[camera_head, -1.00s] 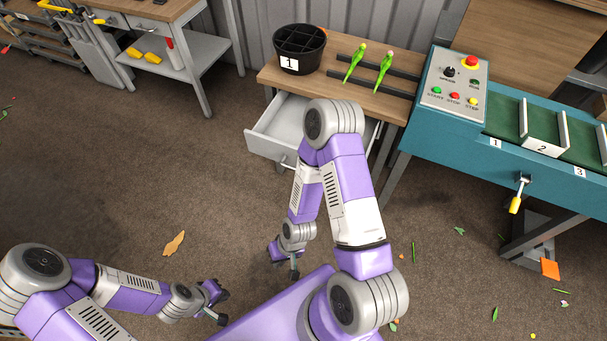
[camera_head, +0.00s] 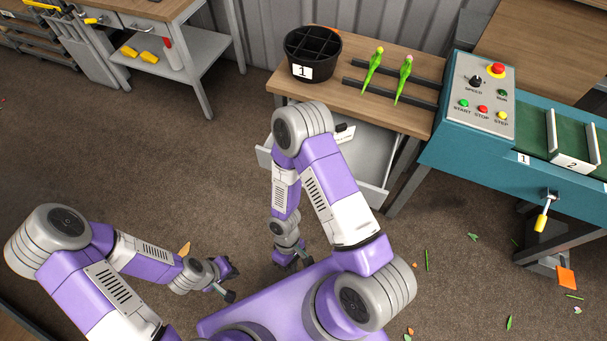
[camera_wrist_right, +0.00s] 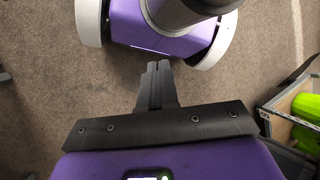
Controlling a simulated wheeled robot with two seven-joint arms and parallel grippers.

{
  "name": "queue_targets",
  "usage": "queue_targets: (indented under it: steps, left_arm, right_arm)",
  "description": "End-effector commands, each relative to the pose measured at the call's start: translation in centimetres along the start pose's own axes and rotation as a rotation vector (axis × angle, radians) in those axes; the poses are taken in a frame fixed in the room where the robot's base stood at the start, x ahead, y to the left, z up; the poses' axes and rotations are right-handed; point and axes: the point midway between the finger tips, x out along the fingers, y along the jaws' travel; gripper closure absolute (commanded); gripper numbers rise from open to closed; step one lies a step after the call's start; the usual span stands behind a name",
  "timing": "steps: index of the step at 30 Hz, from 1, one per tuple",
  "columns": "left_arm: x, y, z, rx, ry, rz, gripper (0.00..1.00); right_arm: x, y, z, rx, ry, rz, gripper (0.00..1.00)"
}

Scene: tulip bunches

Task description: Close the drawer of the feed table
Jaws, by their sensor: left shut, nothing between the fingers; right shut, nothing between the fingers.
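The feed table (camera_head: 345,83) is a wooden-topped table at the top middle of the head view. Its grey drawer (camera_head: 362,150) stands pulled out below the top, partly hidden behind my right arm. My right gripper (camera_head: 292,264) hangs low over the floor, in front of and apart from the drawer. It also shows in the right wrist view (camera_wrist_right: 157,66), with its black fingers together and empty. My left gripper (camera_head: 233,284) is to the left of the right one, low over the floor, shut and empty, far from the drawer.
A black pot (camera_head: 312,54) labelled 1 and two tulip bunches (camera_head: 372,72) are on the tabletop. A teal conveyor (camera_head: 470,150) with a control panel (camera_head: 486,95) adjoins on the right. A workbench (camera_head: 180,55) stands at left. Floor between is clear except scattered leaves.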

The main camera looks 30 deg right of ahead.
Motion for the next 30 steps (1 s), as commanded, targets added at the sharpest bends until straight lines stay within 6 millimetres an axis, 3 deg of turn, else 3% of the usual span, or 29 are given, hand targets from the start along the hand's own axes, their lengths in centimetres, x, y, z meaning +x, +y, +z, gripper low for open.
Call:
queue_targets:
  steps: [1,3,6,9,11,16,19,23,30]
  left_arm:
    - [0.2,-0.1,0.0,0.0,0.0,0.0,1.0]
    - [0.4,-0.2,0.0,0.0,0.0,0.0,1.0]
    - [0.7,-0.3,-0.1,0.0,0.001,0.0,1.0]
    - [1.0,-0.4,-0.1,0.0,0.001,0.0,1.0]
    - [1.1,-0.4,-0.1,0.0,0.001,0.0,1.0]
    - [1.4,-0.5,-0.1,0.0,0.001,0.0,1.0]
    - [1.4,-0.5,-0.1,0.0,0.001,0.0,1.0]
    - [1.5,-0.6,-0.1,0.0,0.001,0.0,1.0]
    - [1.9,-0.7,-0.1,0.0,0.001,0.0,1.0]
  right_arm:
    - [1.4,0.7,1.6,-0.136,-0.147,0.099,1.0]
    - [2.0,2.9,3.4,-0.303,-0.344,0.262,1.0]
    - [0.8,7.2,4.2,-0.519,-0.612,0.561,1.0]
    - [-2.4,10.8,2.2,-0.693,-0.831,0.905,1.0]
    - [-4.6,11.8,0.3,-0.772,-0.93,1.109,1.0]
    - [-9.4,11.2,-5.2,-0.901,-1.077,1.572,1.0]
    - [-10.8,10.2,-7.1,-0.93,-1.104,1.723,1.0]
    - [-11.7,10.1,-8.0,-0.94,-1.113,1.793,1.0]
    - [-13.1,13.7,-8.6,-0.937,-1.116,1.788,1.0]
